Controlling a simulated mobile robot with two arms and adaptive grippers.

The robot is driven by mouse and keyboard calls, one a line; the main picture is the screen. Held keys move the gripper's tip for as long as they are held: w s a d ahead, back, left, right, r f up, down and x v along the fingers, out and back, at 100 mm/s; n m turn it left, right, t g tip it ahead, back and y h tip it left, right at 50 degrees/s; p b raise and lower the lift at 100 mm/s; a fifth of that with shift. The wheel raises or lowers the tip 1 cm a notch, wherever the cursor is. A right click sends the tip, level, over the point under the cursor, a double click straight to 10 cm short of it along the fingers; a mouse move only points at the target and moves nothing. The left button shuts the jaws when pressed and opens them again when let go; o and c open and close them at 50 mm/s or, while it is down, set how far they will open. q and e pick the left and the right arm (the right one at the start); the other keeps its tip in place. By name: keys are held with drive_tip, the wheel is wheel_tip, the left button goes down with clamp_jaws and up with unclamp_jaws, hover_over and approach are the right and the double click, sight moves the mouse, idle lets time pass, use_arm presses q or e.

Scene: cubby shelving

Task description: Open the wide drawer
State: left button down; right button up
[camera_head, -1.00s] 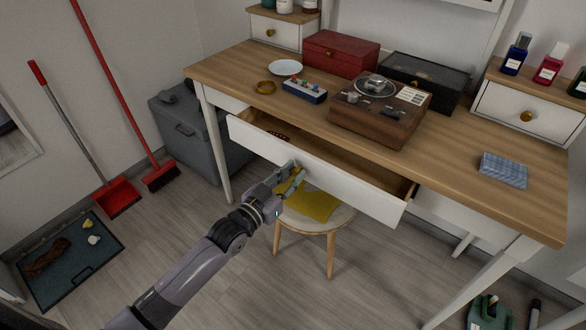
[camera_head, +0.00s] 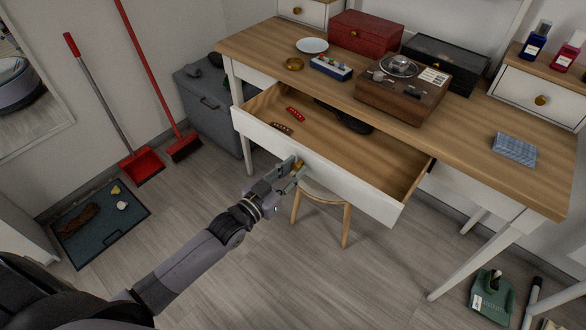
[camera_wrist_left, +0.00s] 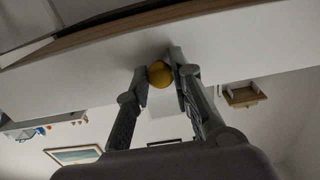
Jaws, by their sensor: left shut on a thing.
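The wide drawer (camera_head: 345,181) is pulled well out from under the wooden desk and its inside shows. Its front is white with a round brass knob. My left gripper (camera_head: 294,168) is at the middle of the drawer front, shut on the knob. In the left wrist view the yellow knob (camera_wrist_left: 159,74) sits between the two fingertips of the left gripper (camera_wrist_left: 160,76), against the white drawer front (camera_wrist_left: 110,70). In the drawer lie a red item (camera_head: 295,114), a dark brown item (camera_head: 282,128) and a black object (camera_head: 350,120) partly under the desktop. My right gripper is not in view.
A round wooden stool (camera_head: 322,195) stands below the drawer. On the desk (camera_head: 440,125) are a record player (camera_head: 402,88), boxes, a plate and a folded cloth. A dark tray (camera_head: 100,222) and red dustpan (camera_head: 142,165) are at left. The floor in front is mostly clear.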

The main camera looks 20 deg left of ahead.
use_arm(q)
drive_tip(key=c, duration=1.4)
unclamp_jaws()
drive_tip(key=v, duration=1.2)
